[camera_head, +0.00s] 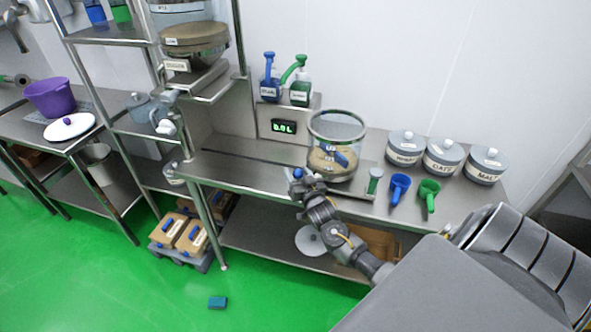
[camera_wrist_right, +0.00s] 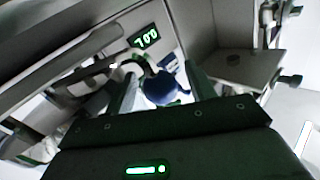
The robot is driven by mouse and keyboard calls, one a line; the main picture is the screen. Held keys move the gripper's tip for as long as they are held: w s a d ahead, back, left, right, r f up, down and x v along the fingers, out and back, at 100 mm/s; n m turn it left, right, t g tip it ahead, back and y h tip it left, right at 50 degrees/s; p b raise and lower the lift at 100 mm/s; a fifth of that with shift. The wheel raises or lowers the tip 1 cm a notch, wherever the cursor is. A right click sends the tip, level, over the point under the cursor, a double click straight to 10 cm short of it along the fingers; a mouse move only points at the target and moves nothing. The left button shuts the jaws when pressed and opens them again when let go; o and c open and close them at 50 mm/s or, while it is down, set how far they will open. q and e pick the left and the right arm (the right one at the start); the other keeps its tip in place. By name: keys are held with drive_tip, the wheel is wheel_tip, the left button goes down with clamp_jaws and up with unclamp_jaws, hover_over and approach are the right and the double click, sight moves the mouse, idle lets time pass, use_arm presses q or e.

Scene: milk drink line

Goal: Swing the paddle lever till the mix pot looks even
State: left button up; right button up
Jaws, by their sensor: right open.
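The mix pot (camera_head: 336,126) is a clear, metal-rimmed vessel on the steel counter. A tan mass with a blue piece (camera_head: 341,158) shows inside; whether its mix is even is too small to tell. My right gripper (camera_head: 297,182) is at the pot's lower left, beside the counter's front edge. A round blue knob (camera_wrist_right: 160,88), seemingly the paddle lever's, shows between the open fingers of my right gripper (camera_wrist_right: 162,92) in the right wrist view. The fingers stand apart on both sides of it. The lever's shaft is mostly hidden. My left gripper is not in view.
Blue and green pump bottles (camera_head: 270,88) sit behind on a ledge above a lit display (camera_head: 283,127). The counter's left part (camera_head: 235,165) is clear.

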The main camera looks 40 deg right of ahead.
drive_tip(key=shift+x, duration=0.8)
drive_tip(key=shift+c, duration=0.4)
clamp_jaws()
